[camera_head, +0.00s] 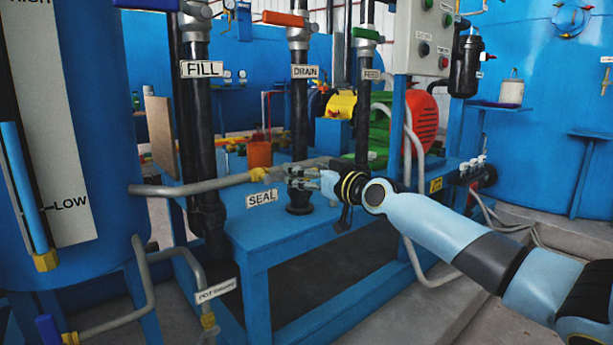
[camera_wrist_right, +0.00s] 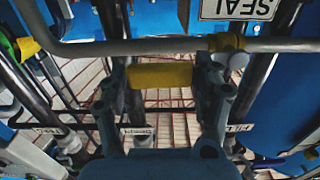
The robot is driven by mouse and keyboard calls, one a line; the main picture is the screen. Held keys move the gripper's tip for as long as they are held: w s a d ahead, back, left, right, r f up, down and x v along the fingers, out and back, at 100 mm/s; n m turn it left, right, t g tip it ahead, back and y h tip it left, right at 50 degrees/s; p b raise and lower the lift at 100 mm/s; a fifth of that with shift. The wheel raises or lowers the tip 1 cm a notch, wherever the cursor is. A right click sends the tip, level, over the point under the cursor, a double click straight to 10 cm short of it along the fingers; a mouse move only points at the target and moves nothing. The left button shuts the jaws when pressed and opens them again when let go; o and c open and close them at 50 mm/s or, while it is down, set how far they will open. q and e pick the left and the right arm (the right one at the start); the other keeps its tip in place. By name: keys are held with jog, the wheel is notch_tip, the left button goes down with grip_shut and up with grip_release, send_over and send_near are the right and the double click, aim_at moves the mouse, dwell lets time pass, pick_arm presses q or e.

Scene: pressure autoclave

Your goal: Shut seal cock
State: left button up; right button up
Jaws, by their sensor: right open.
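The seal cock (camera_head: 258,175) is a yellow fitting on the grey pipe above the SEAL label. In the right wrist view its yellow body (camera_wrist_right: 225,42) sits on the pipe with a pale round stem beside it. A yellow bar-shaped handle (camera_wrist_right: 160,76) runs roughly parallel to the pipe. My right gripper (camera_head: 302,178) is open at the pipe, just right of the cock in the head view. In the right wrist view its fingers (camera_wrist_right: 164,92) stand on either side of the handle. I cannot tell whether they touch it. The left gripper is not in view.
The grey pipe (camera_head: 205,185) runs from the blue tank (camera_head: 100,150) over a blue stand (camera_head: 250,240). The black FILL pipe (camera_head: 190,120), DRAIN pipe (camera_head: 299,115) and FEED pipe (camera_head: 363,120) rise behind. A control box (camera_head: 425,38) hangs above my right arm.

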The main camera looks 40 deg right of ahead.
grip_shut()
dwell(0.5)
jog(key=shift+r, duration=0.1)
